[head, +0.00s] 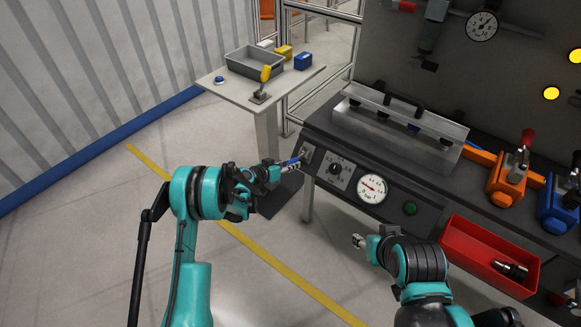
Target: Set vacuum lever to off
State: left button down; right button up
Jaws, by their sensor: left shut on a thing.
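The vacuum lever appears to be the small lever with a blue grip (290,162) at the left end of the console's front panel, beside its grey plate (307,153). My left gripper (283,168) reaches in from the left and is shut on this lever, its fingers covering part of it. The lever sticks out towards the left; its exact setting and any markings are too small to read. My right gripper (358,241) hangs apart in front of the console at lower centre; whether its fingers are open is unclear.
The console panel also carries a rotary knob (338,169), a pressure gauge (372,188) and a green button (410,208). A red bin (488,244) is at the right. A side table (214,80) holds a grey tray and a yellow-handled lever. Floor left is clear.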

pick_arm(q)
jog(key=shift+f+t+h, duration=0.5)
jog(key=shift+f, duration=0.05)
jog(key=c, duration=1.2)
grip_release()
jog(key=v, duration=1.2)
